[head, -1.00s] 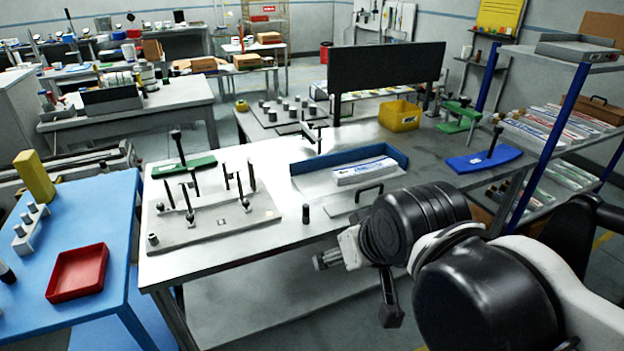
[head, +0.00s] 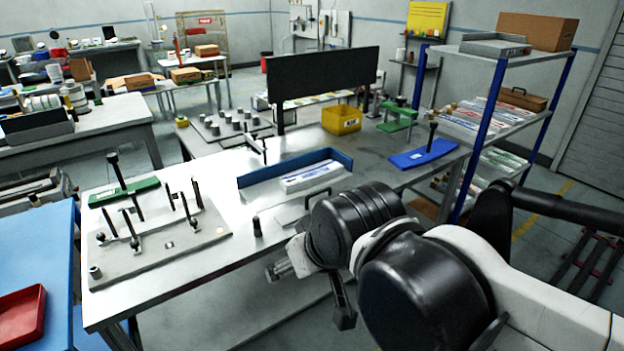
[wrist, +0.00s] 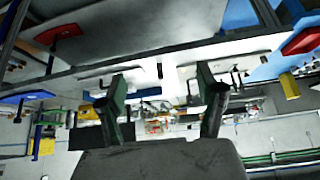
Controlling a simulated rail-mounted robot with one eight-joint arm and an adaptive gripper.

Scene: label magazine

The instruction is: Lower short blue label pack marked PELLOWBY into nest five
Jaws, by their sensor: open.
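A white label pack with blue print (head: 312,177) lies in the blue-walled tray (head: 262,182) on the workbench in the head view. Its print is too small to read, so I cannot tell whether it is marked PELLOWBY. Several other label packs (head: 480,118) lie on the shelf at right, some with blue or red print. I cannot make out any numbered nest. My gripper (wrist: 162,78) is open in the wrist view, its two green-padded fingers wide apart with no pack between them. The wrist view appears upside down.
A grey plate with upright posts (head: 160,247) stands on the bench at left. A black panel (head: 325,76), a yellow bin (head: 341,120) and a blue stand (head: 424,155) are farther back. A short dark cylinder (head: 257,227) stands near the front edge. A handled plate (head: 290,214) lies nearby.

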